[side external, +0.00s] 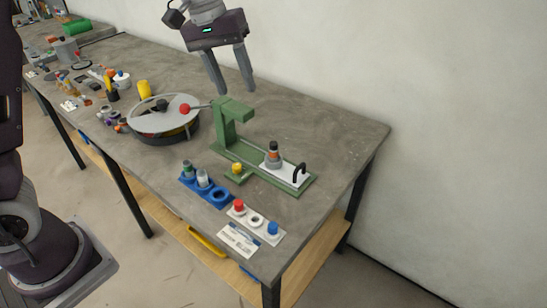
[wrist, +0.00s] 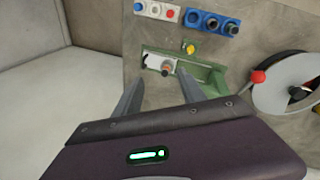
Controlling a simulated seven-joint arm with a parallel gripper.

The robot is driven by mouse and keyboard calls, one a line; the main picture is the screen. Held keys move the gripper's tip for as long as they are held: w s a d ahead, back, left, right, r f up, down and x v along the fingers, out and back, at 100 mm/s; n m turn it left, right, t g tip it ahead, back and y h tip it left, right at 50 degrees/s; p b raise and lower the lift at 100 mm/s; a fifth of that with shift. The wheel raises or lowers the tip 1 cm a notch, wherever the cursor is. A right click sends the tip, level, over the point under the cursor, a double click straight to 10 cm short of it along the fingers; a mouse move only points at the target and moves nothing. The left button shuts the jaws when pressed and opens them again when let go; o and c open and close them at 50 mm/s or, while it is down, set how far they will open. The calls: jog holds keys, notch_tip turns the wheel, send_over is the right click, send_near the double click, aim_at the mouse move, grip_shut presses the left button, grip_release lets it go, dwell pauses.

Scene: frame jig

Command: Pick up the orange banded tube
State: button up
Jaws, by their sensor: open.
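The orange banded tube (side external: 273,152) is dark at the top with an orange band. It stands upright in a grey holder on the white plate (side external: 289,174) of the green frame jig (side external: 228,150). In the wrist view the tube (wrist: 166,70) shows end-on, between and beyond my fingertips. My gripper (side external: 236,91) is open and empty, pointing down, well above the table and behind the jig's tall post. My fingers also show in the wrist view (wrist: 160,73), apart with nothing between them.
A black handle (side external: 299,172) stands beside the tube, and a yellow knob (side external: 237,168) is in front. A blue rack (side external: 210,191) holds capped tubes. A round pan (side external: 165,120) with a red ball (side external: 185,108) lies left.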

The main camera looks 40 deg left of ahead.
jog(key=w+f, duration=0.6)
jog(key=g+y, duration=0.2)
send_over(274, 142)
jog(key=s, duration=0.1)
jog(key=f, duration=0.8)
jog(key=shift+a, duration=0.35)
jog(key=f, duration=0.7)
jog(key=w+f, duration=0.1)
jog(key=f, duration=0.2)
jog(key=shift+d+f, duration=0.2)
jog(key=shift+d, duration=0.2)
grip_shut()
